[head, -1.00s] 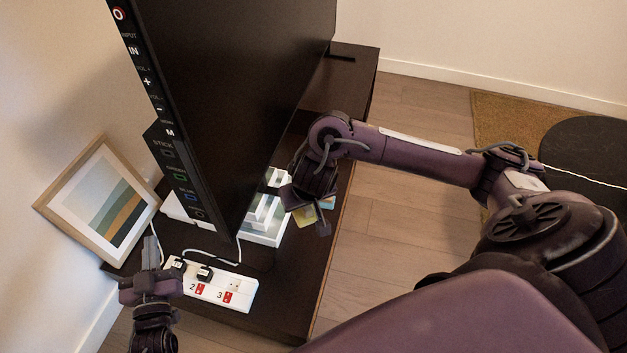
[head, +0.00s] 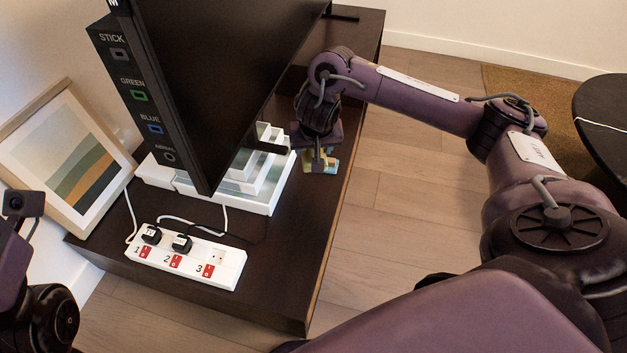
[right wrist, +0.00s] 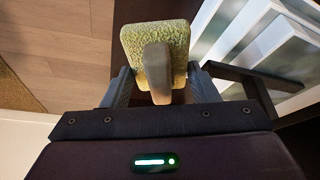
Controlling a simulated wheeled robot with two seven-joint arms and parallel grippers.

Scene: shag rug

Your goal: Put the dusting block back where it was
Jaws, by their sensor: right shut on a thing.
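The dusting block is a yellow-green, rough-faced block with a grey grip; it shows best in the right wrist view (right wrist: 180,42). In the head view the block (head: 318,162) is small and partly covered by my right gripper (head: 320,150). My right gripper is shut on the block's grip and holds it by the right edge of the dark TV bench (head: 270,265). I cannot tell whether the block touches the bench. My left gripper (head: 25,207) is cut off at the left edge, and its jaws are unclear.
A white power strip (head: 190,256) with plugs and cables lies at the bench's front. A framed picture (head: 70,165) leans at left.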

